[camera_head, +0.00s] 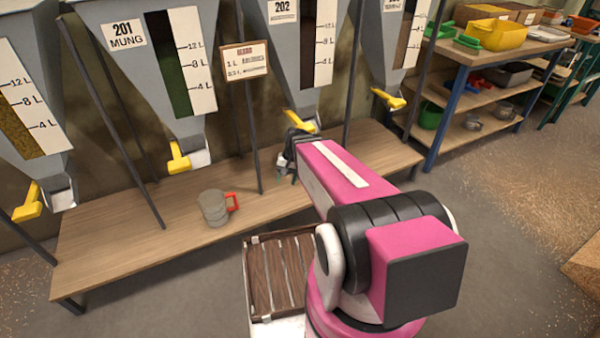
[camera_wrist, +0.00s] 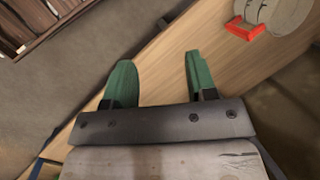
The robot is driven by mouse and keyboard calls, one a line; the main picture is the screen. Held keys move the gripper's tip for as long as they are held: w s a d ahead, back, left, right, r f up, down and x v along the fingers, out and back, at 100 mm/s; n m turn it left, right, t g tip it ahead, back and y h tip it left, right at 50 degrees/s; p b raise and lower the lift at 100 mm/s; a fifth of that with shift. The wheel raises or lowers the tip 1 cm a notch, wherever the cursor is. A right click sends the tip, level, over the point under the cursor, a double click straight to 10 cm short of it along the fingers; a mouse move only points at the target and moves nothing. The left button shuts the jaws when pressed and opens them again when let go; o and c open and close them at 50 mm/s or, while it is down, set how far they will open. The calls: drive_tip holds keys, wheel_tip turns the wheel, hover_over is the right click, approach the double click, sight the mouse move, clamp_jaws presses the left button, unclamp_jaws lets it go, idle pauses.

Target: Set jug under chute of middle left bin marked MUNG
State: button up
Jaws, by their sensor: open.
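A grey jug with a red handle (camera_head: 214,207) stands upright on the wooden bench (camera_head: 110,240), in front of the bin marked 201 MUNG (camera_head: 160,60). That bin's chute (camera_head: 190,155) has a yellow lever and sits above and left of the jug. My gripper (camera_head: 286,172) is to the right of the jug, over the bench, and small in the head view. In the wrist view my gripper (camera_wrist: 158,75) has its green fingers spread with nothing between them. The jug (camera_wrist: 275,12) shows at the top right there, its red handle toward the gripper, cut off by the edge.
Other bins stand on both sides, including 202 (camera_head: 305,50), with yellow levers low down. A sign on a post (camera_head: 245,62) rises between the jug and my gripper. A slatted crate (camera_head: 275,275) is in front of the bench. Shelves (camera_head: 490,80) stand at right.

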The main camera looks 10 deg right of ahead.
drive_tip(key=s+d+r+n+t+h, duration=0.1)
drive_tip(key=s+d+r+n+h, duration=0.2)
drive_tip(key=d+r, duration=0.1)
drive_tip(key=shift+s+d+r+t, duration=0.25)
drive_tip(key=shift+d+r+t, duration=0.15)
drive_tip(key=shift+r, duration=0.3)
